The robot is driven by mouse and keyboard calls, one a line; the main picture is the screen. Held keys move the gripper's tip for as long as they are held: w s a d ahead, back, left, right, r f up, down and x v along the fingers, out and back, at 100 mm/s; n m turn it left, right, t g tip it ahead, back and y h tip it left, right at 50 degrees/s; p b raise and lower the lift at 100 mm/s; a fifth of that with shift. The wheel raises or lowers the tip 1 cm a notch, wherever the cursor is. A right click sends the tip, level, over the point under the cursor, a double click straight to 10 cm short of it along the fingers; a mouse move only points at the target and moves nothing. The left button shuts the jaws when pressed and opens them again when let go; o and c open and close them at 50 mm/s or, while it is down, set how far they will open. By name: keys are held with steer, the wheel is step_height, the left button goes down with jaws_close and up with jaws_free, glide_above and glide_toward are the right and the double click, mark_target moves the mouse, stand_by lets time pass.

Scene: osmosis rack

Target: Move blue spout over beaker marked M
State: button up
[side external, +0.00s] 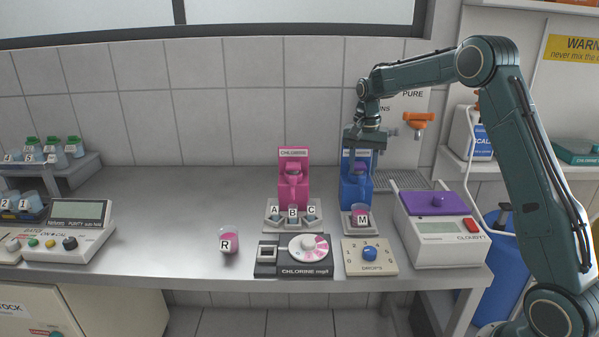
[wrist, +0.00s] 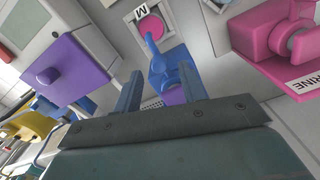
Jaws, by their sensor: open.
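The blue dispenser (side external: 350,192) stands on the bench with its blue spout in front; the spout (wrist: 153,46) shows better in the wrist view. The beaker marked M (side external: 361,213) holds pink liquid and sits on a small pad in front of the blue dispenser. In the wrist view beaker M (wrist: 151,27) is at the top, close to the spout's tip. My gripper (side external: 364,150) is above the blue dispenser, hiding its top label. In the wrist view my gripper's fingers (wrist: 160,88) are apart, with the blue dispenser between and beyond them. I cannot tell if they touch it.
The pink dispenser (side external: 293,180) stands to the left, with beakers A, B and C before it. The drops dial (side external: 370,257) and chlorine panel (side external: 293,257) are in front. A cloudiness meter (side external: 440,228) stands right.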

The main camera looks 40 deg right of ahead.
mark_target(361, 177)
step_height(361, 177, up, 11)
stand_by(0.4)
stand_by(0.4)
steer(key=s+a+r+n+t, duration=0.2)
steer(key=s+a+r+n, duration=0.1)
steer(key=s+a, duration=0.4)
steer(key=s+a+r+n+t, duration=0.1)
steer(key=s+a+r+n, duration=0.25)
steer(key=s+a, duration=0.4)
steer(key=s+a+f+n+t, duration=0.1)
steer(key=s+a+f+n, duration=0.1)
steer(key=s, duration=0.6)
steer(key=s+a+f+n+t, duration=0.1)
steer(key=s+a+f+n, duration=0.2)
steer(key=s+f, duration=0.2)
steer(key=s, duration=0.3)
steer(key=shift+s+a+f+n+t, duration=0.2)
steer(key=shift+a+n+t, duration=0.1)
steer(key=shift+a+n, duration=0.1)
